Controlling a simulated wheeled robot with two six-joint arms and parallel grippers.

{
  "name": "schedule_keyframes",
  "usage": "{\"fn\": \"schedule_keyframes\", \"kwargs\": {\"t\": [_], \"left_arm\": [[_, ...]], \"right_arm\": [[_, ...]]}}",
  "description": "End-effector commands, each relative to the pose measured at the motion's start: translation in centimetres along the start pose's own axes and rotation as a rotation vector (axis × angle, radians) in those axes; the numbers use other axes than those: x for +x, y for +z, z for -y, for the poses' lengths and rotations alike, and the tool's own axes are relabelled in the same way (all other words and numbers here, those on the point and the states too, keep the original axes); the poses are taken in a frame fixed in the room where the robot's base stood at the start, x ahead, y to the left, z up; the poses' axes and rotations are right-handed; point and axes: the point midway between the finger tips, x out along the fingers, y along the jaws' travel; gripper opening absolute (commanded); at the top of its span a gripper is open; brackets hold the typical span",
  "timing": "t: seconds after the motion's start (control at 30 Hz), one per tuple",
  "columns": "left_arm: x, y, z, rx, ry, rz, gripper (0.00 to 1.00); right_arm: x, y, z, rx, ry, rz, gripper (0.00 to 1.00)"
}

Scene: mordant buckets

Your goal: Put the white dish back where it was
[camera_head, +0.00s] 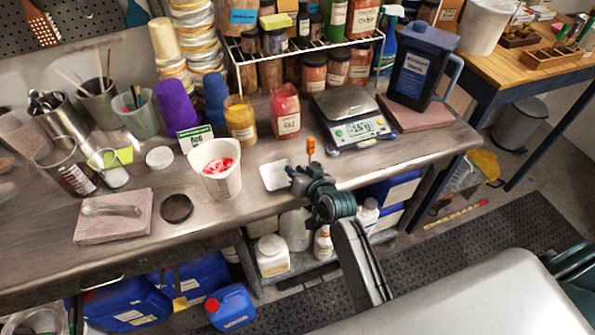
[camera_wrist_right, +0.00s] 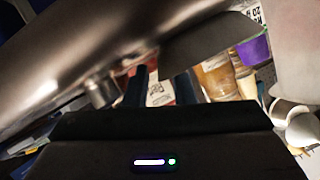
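The white dish (camera_head: 275,175) is a small, shallow, squarish dish near the front edge of the metal counter, right of the white bucket with red contents (camera_head: 217,167). My right gripper (camera_head: 308,172) is just to the right of the dish, close against its side. I cannot tell whether they touch. In the right wrist view my two dark fingers (camera_wrist_right: 163,88) stand apart, with a red-labelled jar seen beyond the gap. A dark grey flat shape beside them may be the shaded dish.
A digital scale (camera_head: 350,117) stands behind and right of my right gripper, and a small orange piece (camera_head: 311,147) is just beyond the gripper. A black disc (camera_head: 177,207) and a folded cloth (camera_head: 113,217) lie left of the bucket. Jars and cups crowd the back.

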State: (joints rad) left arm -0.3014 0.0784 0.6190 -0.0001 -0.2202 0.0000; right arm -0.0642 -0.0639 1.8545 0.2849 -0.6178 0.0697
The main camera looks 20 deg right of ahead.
Motion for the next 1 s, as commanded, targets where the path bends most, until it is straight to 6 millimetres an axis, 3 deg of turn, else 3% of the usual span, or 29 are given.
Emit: {"fn": "schedule_keyframes", "kwargs": {"t": [0.13, 0.27, 0.7, 1.0], "left_arm": [[-0.2, -0.1, 0.0, 0.0, 0.0, -0.002, 0.38], [0.4, -0.1, 0.0, 0.0, 0.0, -0.002, 0.38], [2.1, -0.1, -0.1, 0.0, -0.001, -0.003, 0.38], [2.3, 0.0, 0.0, 0.0, -0.002, -0.003, 0.38]], "right_arm": [[-0.3, -0.5, 0.2, -0.001, 0.0, 0.0, 0.23], [-2.0, -0.2, 0.1, -0.002, 0.0, -0.001, 0.23], [-10.5, -0.2, 0.1, -0.001, 0.0, 0.0, 0.23], [-12.2, -0.4, 0.2, -0.001, -0.001, 0.0, 0.23]]}}
